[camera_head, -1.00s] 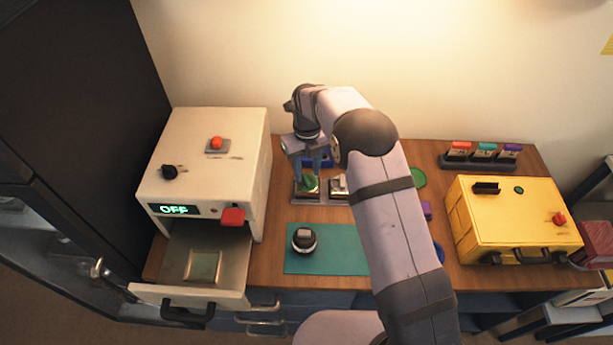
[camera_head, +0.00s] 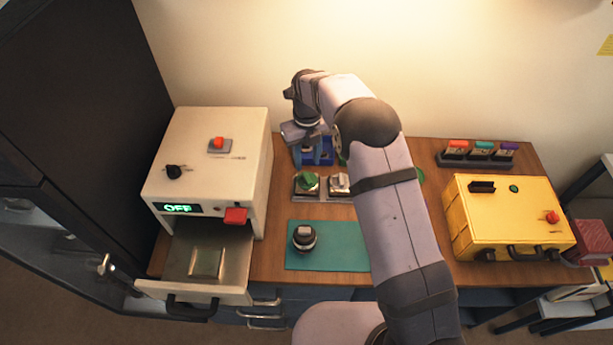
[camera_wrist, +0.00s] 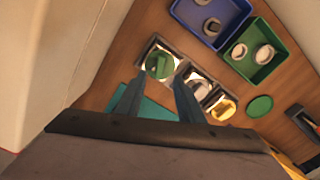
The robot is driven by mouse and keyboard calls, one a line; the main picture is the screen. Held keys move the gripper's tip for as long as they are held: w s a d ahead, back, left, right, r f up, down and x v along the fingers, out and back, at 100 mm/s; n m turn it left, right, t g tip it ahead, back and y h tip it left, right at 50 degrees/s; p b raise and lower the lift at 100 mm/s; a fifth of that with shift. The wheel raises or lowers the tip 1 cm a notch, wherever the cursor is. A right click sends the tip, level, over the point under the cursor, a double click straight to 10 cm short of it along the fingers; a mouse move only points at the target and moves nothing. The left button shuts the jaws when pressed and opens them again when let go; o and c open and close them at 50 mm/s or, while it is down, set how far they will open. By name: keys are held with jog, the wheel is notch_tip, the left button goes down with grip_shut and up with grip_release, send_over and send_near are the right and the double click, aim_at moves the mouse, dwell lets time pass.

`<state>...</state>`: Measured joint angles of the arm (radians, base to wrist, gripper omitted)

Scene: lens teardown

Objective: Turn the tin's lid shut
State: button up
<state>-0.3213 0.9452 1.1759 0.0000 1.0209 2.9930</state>
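A green round cap with a raised ridge (camera_head: 308,181) sits in a square metal base at the left end of a short row; it looks like the tin's lid, but I cannot be sure. It also shows in the wrist view (camera_wrist: 160,65). Whether it is fully turned shut I cannot tell. My gripper (camera_head: 308,158) is behind the row in the head view, above or near the blue tray. In the wrist view my gripper (camera_wrist: 155,92) has its two fingers apart with nothing between their tips, and the green cap lies beyond them.
Beside it are a pale ridged piece (camera_wrist: 200,88) and a yellow one (camera_wrist: 222,107). A blue tray (camera_wrist: 238,12) and a green tray (camera_wrist: 282,58) hold rings. A dark lens (camera_head: 304,238) stands on the teal mat (camera_head: 342,245). The white machine's drawer (camera_head: 180,290) is open.

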notch_tip(320, 180, up, 5)
jog(key=p, duration=0.3)
dwell(0.6)
